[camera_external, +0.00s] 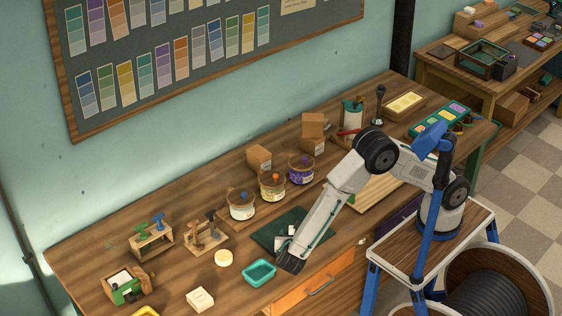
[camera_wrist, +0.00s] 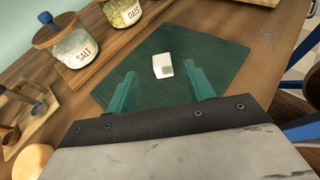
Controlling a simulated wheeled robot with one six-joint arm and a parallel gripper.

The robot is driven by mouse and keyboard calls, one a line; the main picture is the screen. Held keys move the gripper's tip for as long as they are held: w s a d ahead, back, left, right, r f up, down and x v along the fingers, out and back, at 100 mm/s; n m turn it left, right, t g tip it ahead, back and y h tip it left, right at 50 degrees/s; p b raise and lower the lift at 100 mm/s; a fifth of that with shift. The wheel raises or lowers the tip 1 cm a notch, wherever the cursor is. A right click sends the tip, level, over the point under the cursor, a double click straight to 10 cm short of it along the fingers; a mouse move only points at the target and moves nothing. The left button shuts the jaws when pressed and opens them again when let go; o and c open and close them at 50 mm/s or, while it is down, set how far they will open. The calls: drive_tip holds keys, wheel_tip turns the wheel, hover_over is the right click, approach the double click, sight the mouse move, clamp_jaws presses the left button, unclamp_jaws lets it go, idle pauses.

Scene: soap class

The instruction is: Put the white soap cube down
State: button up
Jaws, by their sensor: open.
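The white soap cube (camera_wrist: 163,66) sits on the dark green mat (camera_wrist: 222,60) in the wrist view. It lies between and slightly beyond my two greenish fingertips, with clear space on both sides. My gripper (camera_wrist: 159,80) is open, and its fingers do not touch the cube. In the external view my gripper (camera_external: 283,248) is low over the front part of the green mat (camera_external: 264,235). There the small white shapes near the fingers are too small to tell the cube apart surely.
Jars labelled SALT (camera_wrist: 75,45) and OATS (camera_wrist: 122,10) stand behind the mat. A teal tray (camera_external: 259,272), a round yellow soap (camera_external: 223,258) and a cream block (camera_external: 200,299) lie to the left.

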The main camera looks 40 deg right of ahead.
sight(293, 231)
drive_tip(key=x, duration=0.7)
drive_tip(key=shift+d+f, duration=0.1)
drive_tip(key=shift+f, duration=0.3)
drive_tip(key=c, duration=1.1)
